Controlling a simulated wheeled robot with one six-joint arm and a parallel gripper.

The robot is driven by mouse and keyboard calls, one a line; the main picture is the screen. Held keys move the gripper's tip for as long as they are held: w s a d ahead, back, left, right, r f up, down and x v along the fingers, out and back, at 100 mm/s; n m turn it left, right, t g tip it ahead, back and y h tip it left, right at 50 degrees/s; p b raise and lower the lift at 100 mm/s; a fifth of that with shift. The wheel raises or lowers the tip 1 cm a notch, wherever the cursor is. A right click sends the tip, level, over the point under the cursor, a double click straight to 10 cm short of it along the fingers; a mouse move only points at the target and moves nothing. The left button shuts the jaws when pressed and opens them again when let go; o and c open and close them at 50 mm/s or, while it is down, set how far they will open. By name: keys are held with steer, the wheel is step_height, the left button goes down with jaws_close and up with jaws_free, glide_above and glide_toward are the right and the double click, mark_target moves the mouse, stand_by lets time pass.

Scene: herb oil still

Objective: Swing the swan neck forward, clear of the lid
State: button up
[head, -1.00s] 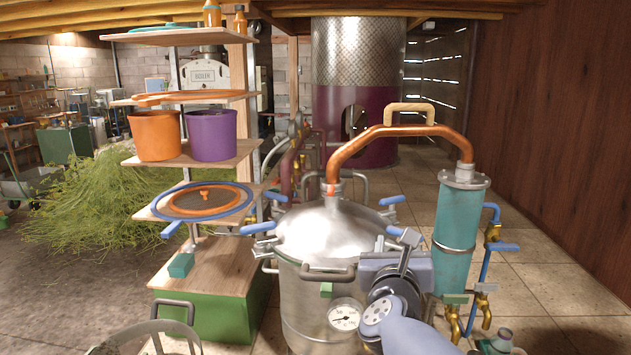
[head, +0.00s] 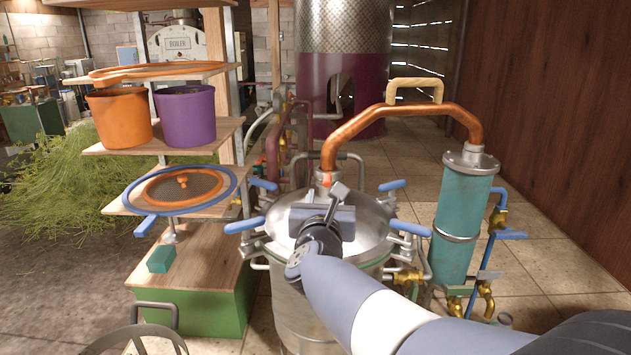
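The copper swan neck (head: 352,126) arches from a collar at the centre of the still's lid (head: 372,228) to the top of the teal condenser (head: 462,215). A pale wooden handle (head: 415,88) stands on top of its bend. The neck lies across the right rear part of the lid. My gripper (head: 336,196) is over the lid, in front of and below the neck's collar, and appears empty. The wooden handle is up and right of it. I cannot tell how far apart its fingers are.
Blue-handled clamps (head: 408,228) ring the lid. A wooden shelf rack (head: 165,140) with an orange pot (head: 120,116), a purple pot (head: 186,114) and a round sieve (head: 180,189) stands close on the left. Brass valves and blue pipes (head: 489,262) surround the condenser's base.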

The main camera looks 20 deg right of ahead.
mark_target(327, 186)
steer(key=p+x, duration=0.1)
steer(key=x, duration=0.6)
steer(key=shift+w+d, duration=0.2)
steer(key=shift+w, duration=0.05)
jaws_close()
stand_by(0.4)
